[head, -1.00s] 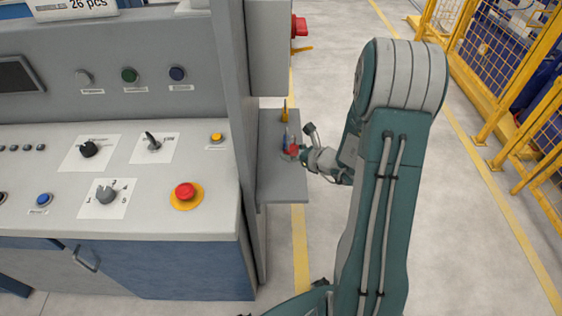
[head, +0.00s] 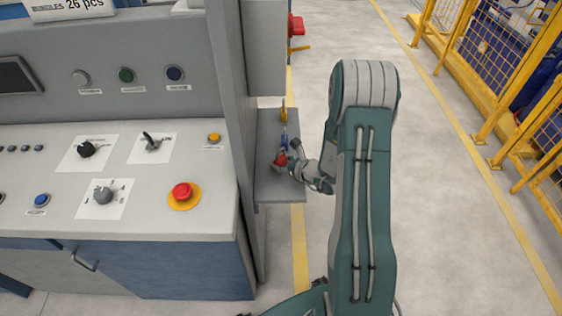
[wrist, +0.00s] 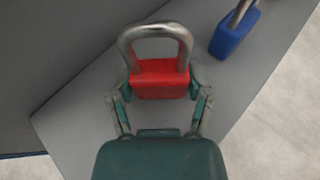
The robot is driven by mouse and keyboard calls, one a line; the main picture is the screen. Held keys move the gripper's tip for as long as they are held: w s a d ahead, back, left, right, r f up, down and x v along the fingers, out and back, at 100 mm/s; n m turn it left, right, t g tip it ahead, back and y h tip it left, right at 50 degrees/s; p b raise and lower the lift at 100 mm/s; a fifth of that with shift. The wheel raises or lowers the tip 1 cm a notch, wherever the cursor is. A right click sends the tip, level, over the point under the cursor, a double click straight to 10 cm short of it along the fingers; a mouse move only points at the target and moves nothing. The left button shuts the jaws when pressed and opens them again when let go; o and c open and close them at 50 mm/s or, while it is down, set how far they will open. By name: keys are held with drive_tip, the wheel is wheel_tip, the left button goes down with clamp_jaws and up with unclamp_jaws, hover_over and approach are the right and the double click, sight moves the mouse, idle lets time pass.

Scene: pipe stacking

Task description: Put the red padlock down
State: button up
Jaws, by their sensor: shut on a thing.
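The red padlock (wrist: 160,80) with its silver shackle is between the fingers of my gripper (wrist: 160,92) in the wrist view. My gripper is shut on its body. In the head view the red padlock (head: 281,160) and my gripper (head: 289,166) are over the small grey side shelf (head: 279,192) beside the control console. I cannot tell whether the padlock touches the shelf. A blue padlock (wrist: 233,33) is on the shelf, up and right of the red one in the wrist view; it also shows in the head view (head: 284,138).
A yellow padlock (head: 283,115) stands at the shelf's far end. The console's grey side panel (head: 246,130) rises along the shelf's left edge. The shelf's near part is clear. A yellow fence (head: 480,70) stands far right across open floor.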

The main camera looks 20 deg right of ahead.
drive_tip(key=o, duration=1.2)
drive_tip(key=shift+d, duration=0.15)
drive_tip(key=shift+r, duration=0.1)
